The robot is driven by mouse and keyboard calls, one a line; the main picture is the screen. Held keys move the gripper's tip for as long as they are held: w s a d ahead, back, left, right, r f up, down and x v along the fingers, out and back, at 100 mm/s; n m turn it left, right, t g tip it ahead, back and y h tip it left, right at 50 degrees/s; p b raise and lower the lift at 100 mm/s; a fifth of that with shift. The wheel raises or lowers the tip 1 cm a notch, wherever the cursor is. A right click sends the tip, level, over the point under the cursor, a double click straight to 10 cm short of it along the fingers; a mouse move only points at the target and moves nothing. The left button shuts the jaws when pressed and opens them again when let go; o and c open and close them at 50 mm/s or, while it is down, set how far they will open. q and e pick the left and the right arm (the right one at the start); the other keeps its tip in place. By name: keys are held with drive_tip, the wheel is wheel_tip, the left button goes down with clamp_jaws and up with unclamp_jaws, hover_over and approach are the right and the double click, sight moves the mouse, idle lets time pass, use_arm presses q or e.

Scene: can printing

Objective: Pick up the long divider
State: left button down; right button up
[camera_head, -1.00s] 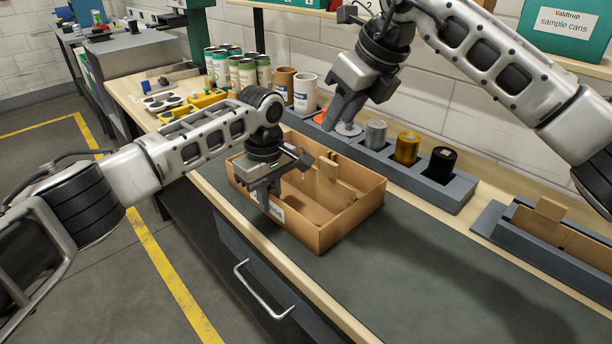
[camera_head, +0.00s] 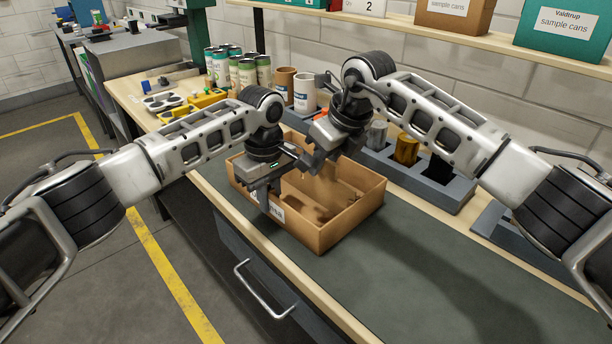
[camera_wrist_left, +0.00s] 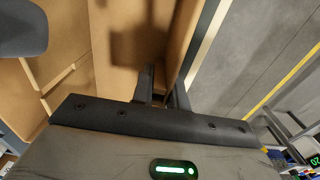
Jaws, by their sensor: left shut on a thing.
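The open cardboard box (camera_head: 330,235) stands on the dark mat. My left gripper (camera_head: 264,192) is shut on the box's near-left wall, one finger on each side. The left wrist view shows its fingers (camera_wrist_left: 163,88) across that wall (camera_wrist_left: 182,40). Cardboard divider pieces (camera_head: 345,192) stand inside the box, partly hidden; in the left wrist view slotted cardboard (camera_wrist_left: 50,85) shows at the left. I cannot tell which piece is the long divider. My right gripper (camera_head: 314,160) is over the box's back-left part, pointing down. Its fingertips are not clear.
A grey holder (camera_head: 440,190) with several cans stands behind the box. Several green cans (camera_head: 247,72) and two cups stand at the back left. Another grey holder (camera_head: 492,222) at the right is mostly behind my right arm. The mat (camera_head: 400,285) in front is clear.

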drive_tip(key=shift+f, duration=0.15)
drive_tip(key=shift+c, duration=0.3)
clamp_jaws()
wheel_tip(320, 180, up, 10)
drive_tip(key=shift+r, duration=0.1)
use_arm(q)
drive_tip(key=c, duration=1.3)
unclamp_jaws()
